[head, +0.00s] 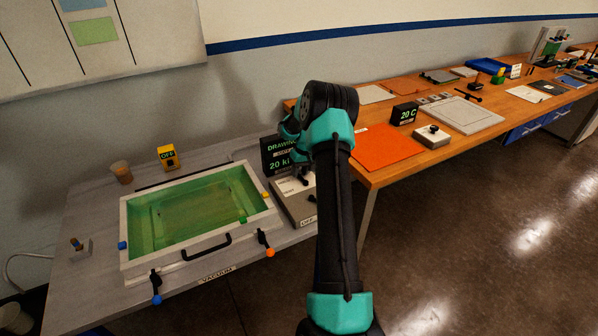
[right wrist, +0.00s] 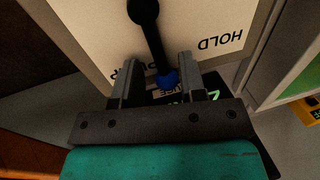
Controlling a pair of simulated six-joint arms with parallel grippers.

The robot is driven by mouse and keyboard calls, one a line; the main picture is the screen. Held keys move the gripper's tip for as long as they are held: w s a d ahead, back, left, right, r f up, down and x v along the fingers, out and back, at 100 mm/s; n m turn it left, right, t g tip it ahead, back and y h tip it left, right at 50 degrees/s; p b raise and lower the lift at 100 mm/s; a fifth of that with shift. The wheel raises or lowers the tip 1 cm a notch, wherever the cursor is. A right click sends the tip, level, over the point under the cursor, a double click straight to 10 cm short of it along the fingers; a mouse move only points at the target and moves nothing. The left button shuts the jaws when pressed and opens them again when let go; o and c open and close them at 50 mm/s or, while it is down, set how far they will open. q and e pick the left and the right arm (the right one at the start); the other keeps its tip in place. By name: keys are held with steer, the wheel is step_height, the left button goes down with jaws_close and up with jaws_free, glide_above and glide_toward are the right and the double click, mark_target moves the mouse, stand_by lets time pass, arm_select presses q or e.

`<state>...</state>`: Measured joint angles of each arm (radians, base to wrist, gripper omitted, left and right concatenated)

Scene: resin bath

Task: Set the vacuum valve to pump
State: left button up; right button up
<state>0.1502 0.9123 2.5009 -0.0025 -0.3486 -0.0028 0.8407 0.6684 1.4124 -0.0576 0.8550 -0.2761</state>
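The vacuum valve shows in the right wrist view as a pale plate (right wrist: 95,30) with a black lever (right wrist: 150,35) that ends in a blue tip (right wrist: 169,78). The word HOLD is upside down to the right of the lever. Another label near the tip is partly hidden by a finger and the lever. My right gripper (right wrist: 158,70) is open, one finger on each side of the lever's tip, with the tip closer to the right finger. In the head view the valve box (head: 291,207) is partly hidden by my right arm. My left gripper is not in view.
A dark display (head: 277,158) reading DRAWING stands behind the valve box. A framed green bath (head: 160,262) with clamps and a handle is to its left. A yellow OFF box (head: 168,157) and a brown cup (head: 121,172) stand behind the bath. A wooden bench (head: 372,175) is at right.

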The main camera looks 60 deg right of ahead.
step_height(320, 180, up, 17)
steer(key=s+d, duration=0.1)
steer(key=d, duration=0.1)
steer(key=shift+s+d, duration=0.35)
steer(key=shift+d, duration=0.05)
stand_by(0.3)
